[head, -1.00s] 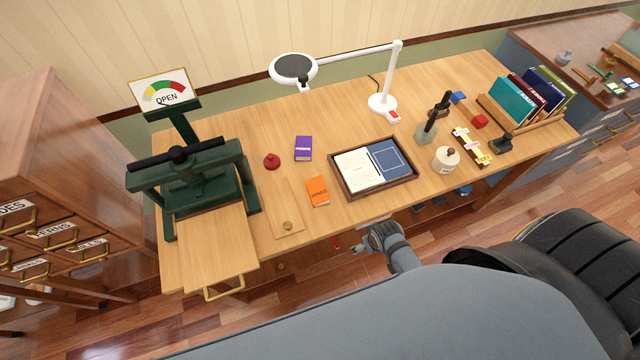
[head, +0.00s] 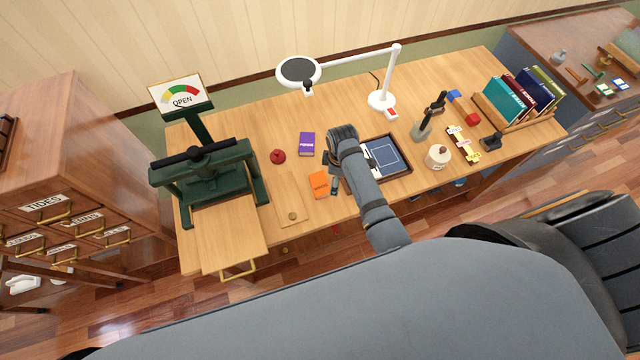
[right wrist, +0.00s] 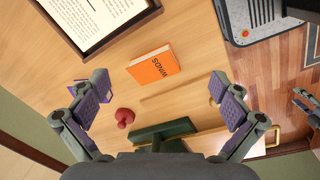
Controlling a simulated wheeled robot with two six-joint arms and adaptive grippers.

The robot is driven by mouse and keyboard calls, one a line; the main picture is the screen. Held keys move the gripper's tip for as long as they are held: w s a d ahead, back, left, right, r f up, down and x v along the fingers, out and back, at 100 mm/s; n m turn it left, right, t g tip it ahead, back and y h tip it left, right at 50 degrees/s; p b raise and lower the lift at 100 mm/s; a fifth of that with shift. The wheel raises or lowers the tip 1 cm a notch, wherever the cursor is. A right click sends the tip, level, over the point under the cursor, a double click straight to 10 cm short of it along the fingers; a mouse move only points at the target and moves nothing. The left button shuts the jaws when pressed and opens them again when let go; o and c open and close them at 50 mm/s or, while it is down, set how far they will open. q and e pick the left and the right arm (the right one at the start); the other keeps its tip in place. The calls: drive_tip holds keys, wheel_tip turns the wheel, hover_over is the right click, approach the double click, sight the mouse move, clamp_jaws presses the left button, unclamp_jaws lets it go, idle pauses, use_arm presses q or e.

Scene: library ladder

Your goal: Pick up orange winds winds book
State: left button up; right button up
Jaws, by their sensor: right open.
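The orange book (head: 318,181) lies flat on the wooden desk, left of the framed tray. In the right wrist view the orange book (right wrist: 154,67) shows its cover with the word WINDS. My right gripper (head: 331,172) is above the desk beside the book's right side in the head view. In its wrist view the right gripper (right wrist: 160,98) is open and empty, with the book ahead, between the lines of its fingers and not touched. Part of what looks like my left gripper (right wrist: 306,106) shows at the right edge of that view; its jaws are unclear.
A purple book (head: 307,142) and a red knob-like object (head: 278,156) lie near the orange book. The tray (head: 404,176) is partly behind my right arm. A green press (head: 205,176) stands left, and a white lamp (head: 382,101) behind. The desk left of the orange book is largely clear.

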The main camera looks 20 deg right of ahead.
drive_tip(key=w+a+f+n+g, duration=0.1)
drive_tip(key=w+a+n, duration=0.4)
drive_tip(key=a+n, duration=0.1)
drive_tip(key=b, duration=0.4)
hover_over(316, 185)
drive_tip(key=f, duration=0.6)
drive_tip(key=shift+s+d, duration=0.1)
drive_tip(key=shift+s, duration=0.1)
drive_tip(key=shift+w+r, duration=0.1)
wheel_tip(316, 185, down, 5)
drive_tip(key=b, duration=0.7)
drive_tip(key=shift+f, duration=0.2)
drive_tip(key=shift+r, duration=0.2)
drive_tip(key=shift+c, duration=0.4)
drive_tip(key=c, duration=0.9)
drive_tip(key=shift+s+r, duration=0.1)
drive_tip(key=shift+s, duration=0.25)
drive_tip(key=shift+c, duration=0.7)
